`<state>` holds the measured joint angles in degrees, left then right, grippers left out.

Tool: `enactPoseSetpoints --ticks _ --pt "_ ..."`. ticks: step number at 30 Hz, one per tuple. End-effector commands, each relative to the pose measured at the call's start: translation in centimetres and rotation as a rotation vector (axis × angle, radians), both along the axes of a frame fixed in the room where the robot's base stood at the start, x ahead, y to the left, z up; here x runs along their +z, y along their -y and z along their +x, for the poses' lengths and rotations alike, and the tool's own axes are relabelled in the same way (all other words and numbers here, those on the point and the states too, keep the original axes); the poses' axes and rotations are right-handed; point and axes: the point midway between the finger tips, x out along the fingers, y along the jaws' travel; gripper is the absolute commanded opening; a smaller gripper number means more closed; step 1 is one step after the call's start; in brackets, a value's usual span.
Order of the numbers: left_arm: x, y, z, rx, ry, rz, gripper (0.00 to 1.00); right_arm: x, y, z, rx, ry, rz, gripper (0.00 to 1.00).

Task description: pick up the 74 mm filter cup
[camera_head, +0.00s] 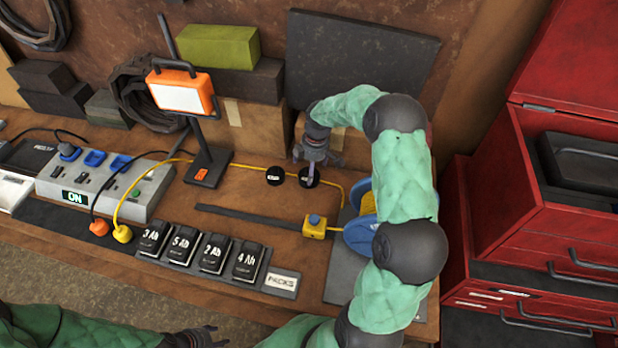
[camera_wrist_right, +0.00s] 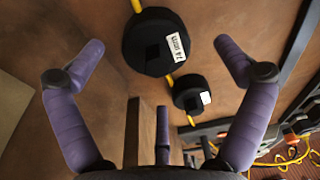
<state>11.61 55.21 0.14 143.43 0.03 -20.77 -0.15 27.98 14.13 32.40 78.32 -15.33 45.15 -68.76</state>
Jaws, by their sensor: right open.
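The 74 mm filter cup (camera_wrist_right: 155,42) is a black round cup with a white label in the right wrist view, lying between and beyond my right gripper's spread purple fingers. It appears to be the right one of two black cups (camera_head: 309,180) in the head view, partly hidden by the gripper. My right gripper (camera_head: 314,162) is open just above it, with no contact that I can make out. My left gripper (camera_head: 203,336) shows dark at the bottom edge, far from the cups; its opening is unclear.
A second, smaller-looking black cup (camera_wrist_right: 192,95) sits close by; it is the left one in the head view (camera_head: 275,175). A yellow cable (camera_head: 245,167) runs by the cups. An orange work lamp (camera_head: 181,92) stands left. Batteries (camera_head: 198,250) line the front.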

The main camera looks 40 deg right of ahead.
Motion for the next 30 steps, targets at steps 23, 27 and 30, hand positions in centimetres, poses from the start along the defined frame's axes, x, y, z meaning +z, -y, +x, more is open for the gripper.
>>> enactPoseSetpoints --ticks 23,27,30 --pt "-0.7 0.0 0.0 0.000 0.000 0.000 0.47 -3.3 -0.1 0.4 0.000 0.000 0.000 0.32" --pt "-0.7 0.0 0.0 0.000 0.000 0.000 0.47 -3.4 -0.1 0.4 0.000 0.000 0.000 0.32" --pt "-0.6 0.0 0.0 0.000 0.000 0.000 0.47 -3.2 -0.1 0.4 0.000 0.000 0.000 0.32"
